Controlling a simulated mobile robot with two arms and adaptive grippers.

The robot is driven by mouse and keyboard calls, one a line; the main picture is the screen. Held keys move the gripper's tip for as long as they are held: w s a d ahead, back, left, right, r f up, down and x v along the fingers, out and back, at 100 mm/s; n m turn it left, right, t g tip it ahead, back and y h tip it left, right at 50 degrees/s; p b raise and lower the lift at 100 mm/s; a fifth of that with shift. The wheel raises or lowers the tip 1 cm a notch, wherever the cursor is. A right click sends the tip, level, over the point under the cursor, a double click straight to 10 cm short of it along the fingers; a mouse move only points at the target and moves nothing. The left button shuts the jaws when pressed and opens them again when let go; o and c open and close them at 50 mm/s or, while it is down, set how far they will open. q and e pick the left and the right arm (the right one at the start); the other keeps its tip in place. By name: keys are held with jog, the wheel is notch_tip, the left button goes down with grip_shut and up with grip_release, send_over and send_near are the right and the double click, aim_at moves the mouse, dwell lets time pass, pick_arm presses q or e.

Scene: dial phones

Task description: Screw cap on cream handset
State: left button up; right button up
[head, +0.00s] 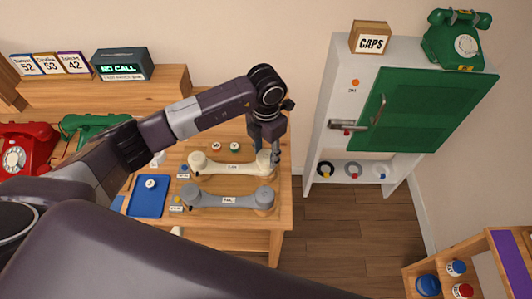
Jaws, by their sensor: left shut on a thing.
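The cream handset (232,169) lies across the wooden table, with a round end at left and another at right. My left gripper (274,160) points down at its right end. Its fingers are shut on a small piece there, which looks like the cap; the fingers mostly hide it, and I cannot tell how it sits on the handset. A grey handset (228,200) lies just in front of the cream one. My right gripper is not in view.
A blue tray (137,210) with a small white round piece (150,183) is at the table's left. Red (38,135) and green phones stand further left. A white cabinet (320,150) with a green door (415,110) stands right. A shelf with jars is at lower right.

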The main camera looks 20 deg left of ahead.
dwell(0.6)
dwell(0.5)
pick_arm(q)
jog(key=shift+b, duration=0.35)
jog(key=shift+f+b, duration=0.6)
jog(key=shift+f, duration=0.1)
jog(key=o, duration=1)
